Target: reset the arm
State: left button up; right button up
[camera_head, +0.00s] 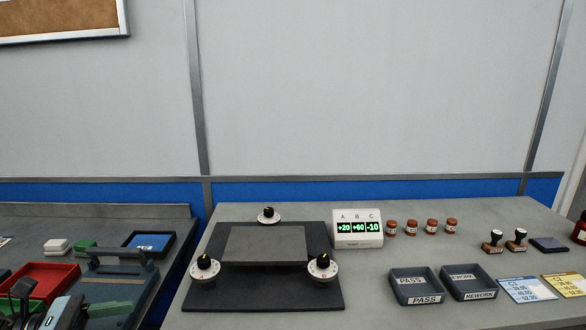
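A dark, jointed shape (24,292) in the lower left corner looks like part of my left gripper, cut off by the picture's edge. It is over the left bench, in front of the red tray (50,274). I cannot make out its fingers well enough to tell whether it is open or shut, or whether it holds anything. My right gripper and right arm are not in view.
A dark plate (222,298) with a grey block and three dials stands mid-bench. Right of it are a display (357,229), several small red-brown jars, a PASS tray (416,300), a REWORK tray (470,296), two stamps and cards. A blue-lined tray (170,246) is left.

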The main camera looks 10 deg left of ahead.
pick_arm(q)
jog(key=s+d+f+n+t+y+p, duration=0.2)
jog(key=s+f+n+t+y+p, duration=0.4)
jog(key=n, duration=0.9)
jog(key=s+d+f+n+t+y+p, duration=0.15)
jog(key=f+n+y, duration=0.35)
jog(key=f+n, duration=0.65)
jog(key=s+d+f+n+g+y+p, duration=0.1)
jog(key=s+d+f+n+g+p, duration=0.1)
jog(key=s+d+n, duration=0.4)
jog(key=s+d+f+n+g+y+p, duration=0.1)
jog(key=s+d+f+n+g+p, duration=0.1)
jog(key=s+d+f+n+g, duration=0.2)
jog(key=s+d+n+g, duration=0.1)
jog(key=s+d+n, duration=0.2)
jog(key=s+n, duration=0.5)
jog(key=shift+s+f+n+y, duration=0.15)
jog(key=shift+s+n+y, duration=0.25)
jog(key=shift+n, duration=0.45)
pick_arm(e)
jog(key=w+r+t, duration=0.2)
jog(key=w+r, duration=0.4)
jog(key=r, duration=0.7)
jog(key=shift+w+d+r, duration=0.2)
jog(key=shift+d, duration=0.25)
